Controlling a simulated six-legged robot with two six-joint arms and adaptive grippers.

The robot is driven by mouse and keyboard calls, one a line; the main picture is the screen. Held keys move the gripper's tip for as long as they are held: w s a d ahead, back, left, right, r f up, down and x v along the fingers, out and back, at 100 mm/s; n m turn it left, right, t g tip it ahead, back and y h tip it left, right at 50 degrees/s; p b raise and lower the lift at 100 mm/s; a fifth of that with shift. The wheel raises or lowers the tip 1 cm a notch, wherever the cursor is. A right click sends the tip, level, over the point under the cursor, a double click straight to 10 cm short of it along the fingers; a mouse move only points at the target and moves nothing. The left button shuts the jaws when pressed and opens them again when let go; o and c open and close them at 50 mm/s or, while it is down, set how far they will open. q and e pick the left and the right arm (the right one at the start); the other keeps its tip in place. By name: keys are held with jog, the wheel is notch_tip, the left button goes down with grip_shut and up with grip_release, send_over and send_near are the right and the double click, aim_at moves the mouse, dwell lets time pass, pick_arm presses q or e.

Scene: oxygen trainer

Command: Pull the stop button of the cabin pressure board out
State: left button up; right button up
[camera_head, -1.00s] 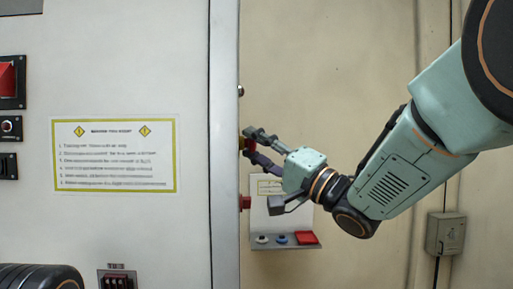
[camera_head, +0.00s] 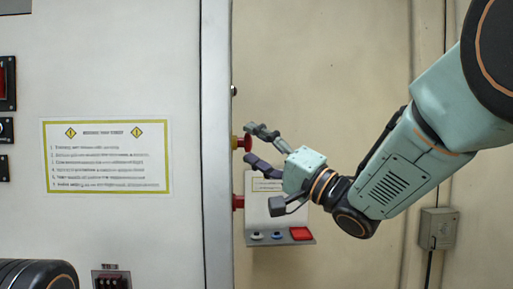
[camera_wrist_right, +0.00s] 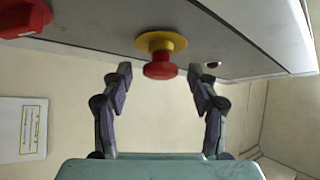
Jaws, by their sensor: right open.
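The stop button is a red mushroom knob (camera_wrist_right: 160,66) on a yellow collar, on the panel's side face in the right wrist view. In the head view the red knob (camera_head: 247,142) sticks out from the panel's right edge. My right gripper (camera_wrist_right: 160,82) is open. Its two fingers stand on either side of the knob, with a gap on both sides. In the head view my right gripper (camera_head: 257,148) is just right of the knob. My left gripper is not in view; a dark rounded part of mine shows at the bottom left.
A second red knob (camera_head: 238,202) is lower on the same edge. A small shelf (camera_head: 262,242) with a red block (camera_head: 301,233) and small buttons is on the back wall below my gripper. A sign (camera_head: 107,157) is on the front panel.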

jog(key=v, duration=1.2)
